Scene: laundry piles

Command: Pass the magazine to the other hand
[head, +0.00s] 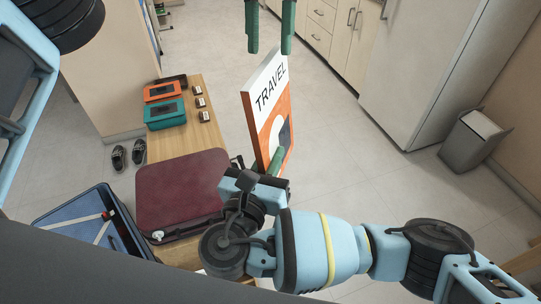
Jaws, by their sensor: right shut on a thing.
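The magazine (268,108), with an orange and white cover reading "TRAVEL", is held upright in the middle of the head view. My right gripper (272,164) is shut on its lower end; a green finger shows against the cover, and the other finger is mostly hidden. My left gripper (270,42) is above the magazine's top end in the picture. Its two green fingers are apart with nothing between them, and they do not appear to touch the magazine. The rest of the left gripper is cut off by the top edge.
A wooden bench (182,140) holds a dark red suitcase (182,188), a teal case (164,113), an orange case (161,91) and small boxes. An open blue suitcase (75,212) and shoes (128,156) lie left. A fridge (425,75) and bin (470,145) stand right. The middle floor is clear.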

